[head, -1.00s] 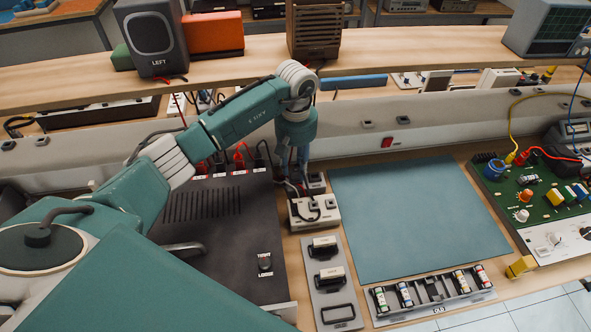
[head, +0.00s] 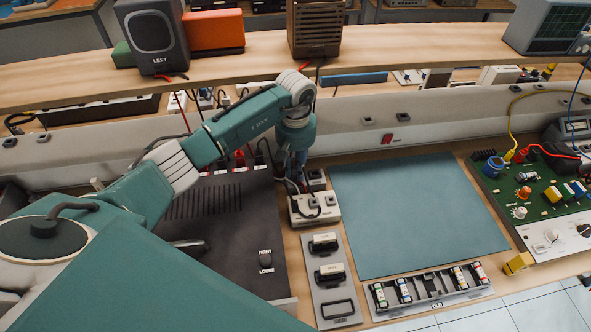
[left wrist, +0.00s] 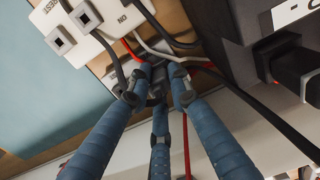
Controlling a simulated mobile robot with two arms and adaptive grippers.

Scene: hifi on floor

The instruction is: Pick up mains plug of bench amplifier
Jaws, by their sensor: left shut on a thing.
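The bench amplifier (head: 228,232) is the wide dark box with a slotted lid and a knob, left of centre in the head view. My left gripper (head: 296,172) points down behind the white socket block (head: 304,217), by the amplifier's back right corner. In the left wrist view its three blue fingers (left wrist: 157,86) close on a small dark thing, apparently the mains plug (left wrist: 157,76). The fingers cover much of it, so its shape and any contact with the bench are unclear. My right gripper is not in view.
Dark and red cables run close around the fingers. A dark connector (left wrist: 298,72) sits beside them in the left wrist view. A pale rail (head: 350,138) runs behind. The blue-green mat (head: 415,215) is bare. A grey holder (head: 329,282) stands in front of the socket block.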

